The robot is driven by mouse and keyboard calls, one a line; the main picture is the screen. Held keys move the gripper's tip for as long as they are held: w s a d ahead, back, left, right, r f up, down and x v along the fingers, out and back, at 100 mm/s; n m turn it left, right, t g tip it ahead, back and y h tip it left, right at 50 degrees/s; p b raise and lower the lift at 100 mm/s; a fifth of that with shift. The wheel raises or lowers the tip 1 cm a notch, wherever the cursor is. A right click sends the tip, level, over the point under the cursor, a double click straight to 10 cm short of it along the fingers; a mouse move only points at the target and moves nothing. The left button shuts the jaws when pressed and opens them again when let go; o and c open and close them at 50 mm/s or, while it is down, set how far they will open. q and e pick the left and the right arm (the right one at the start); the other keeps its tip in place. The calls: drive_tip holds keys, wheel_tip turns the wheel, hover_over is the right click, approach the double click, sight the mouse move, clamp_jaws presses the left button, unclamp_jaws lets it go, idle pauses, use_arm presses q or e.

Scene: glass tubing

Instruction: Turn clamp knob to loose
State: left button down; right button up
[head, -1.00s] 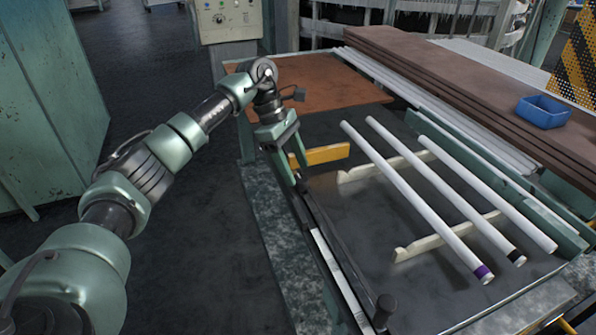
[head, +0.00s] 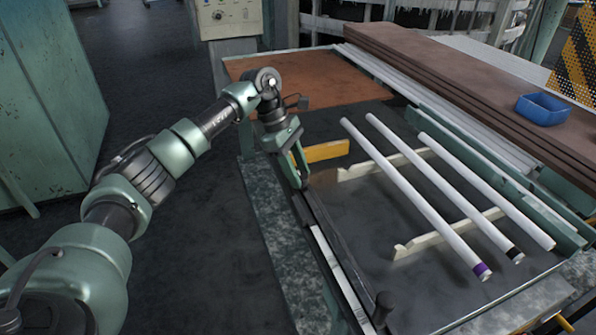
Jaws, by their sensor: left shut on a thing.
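My left gripper (head: 302,182) points down at the far part of a long dark rail (head: 335,238) along the left side of the bench. Its fingers are shut on a small dark thing at the rail, which I take to be the clamp knob (head: 306,174). The fingers hide most of it, so its turn position cannot be read. A yellow bar (head: 324,151) lies just behind and right of the fingers. My right gripper is not in view.
Three white tubes (head: 415,199) lie on pale notched supports (head: 447,235) right of the gripper. A dark upright post (head: 383,308) stands at the rail's near end. A blue bin (head: 543,110) sits on brown boards at right. Open floor lies left of the bench.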

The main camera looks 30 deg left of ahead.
use_arm(q)
drive_tip(key=n+t, duration=0.1)
drive_tip(key=n, duration=0.2)
drive_tip(key=shift+s+b, duration=0.1)
drive_tip(key=shift+b, duration=0.25)
drive_tip(key=n+t, duration=0.1)
drive_tip(key=n, duration=0.1)
drive_tip(key=n+t+y+b, duration=0.1)
drive_tip(key=n, duration=0.2)
drive_tip(key=shift+s+d+n, duration=0.1)
drive_tip(key=shift+n, duration=0.2)
drive_tip(key=n+t+y+b, duration=0.1)
drive_tip(key=n+y, duration=0.1)
drive_tip(key=n, duration=0.2)
drive_tip(key=shift+d, duration=0.15)
drive_tip(key=shift+n+y+b, duration=0.7)
drive_tip(key=shift+n+b, duration=0.15)
drive_tip(key=shift+n, duration=1.15)
drive_tip(key=shift+r, duration=0.1)
drive_tip(key=c, duration=0.9)
unclamp_jaws()
drive_tip(key=shift+s, duration=0.1)
